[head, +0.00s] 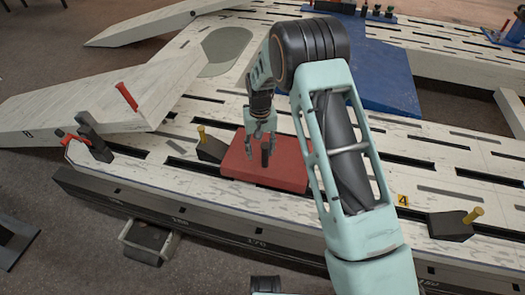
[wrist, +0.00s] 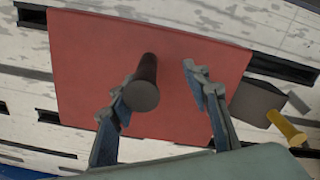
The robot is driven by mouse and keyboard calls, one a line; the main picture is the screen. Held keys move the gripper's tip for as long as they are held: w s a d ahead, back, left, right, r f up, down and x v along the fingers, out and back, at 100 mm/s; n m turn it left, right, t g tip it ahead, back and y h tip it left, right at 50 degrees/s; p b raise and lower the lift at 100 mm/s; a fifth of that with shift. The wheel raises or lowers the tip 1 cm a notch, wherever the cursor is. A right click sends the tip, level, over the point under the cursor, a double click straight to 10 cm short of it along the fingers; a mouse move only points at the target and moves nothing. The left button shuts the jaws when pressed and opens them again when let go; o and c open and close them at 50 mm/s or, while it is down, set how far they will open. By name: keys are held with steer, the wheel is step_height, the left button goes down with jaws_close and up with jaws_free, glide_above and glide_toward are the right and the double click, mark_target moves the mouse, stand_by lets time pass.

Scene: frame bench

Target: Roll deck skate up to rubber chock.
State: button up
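The deck skate, a flat red board (head: 240,169), lies on the pale slotted bench. A dark upright post (wrist: 142,85) stands on it. A dark wedge-shaped chock (head: 211,149) with a yellow peg sits close beside the skate's left edge. In the wrist view the chock (wrist: 262,102) is at the skate's right side; I cannot tell whether they touch. My gripper (head: 262,147) is over the skate, fingers pointing down. In the wrist view its fingers (wrist: 152,88) are apart, with the post between them, nearer the left finger. No grip on the post shows.
A pale beam (head: 90,105) and a red-handled clamp (head: 92,140) stand at left. A blue plate (head: 388,80) lies behind my arm.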

steer(key=shift+a+r, duration=0.15)
steer(key=shift+a, duration=0.2)
step_height(320, 180, up, 12)
steer(key=shift+d, duration=0.3)
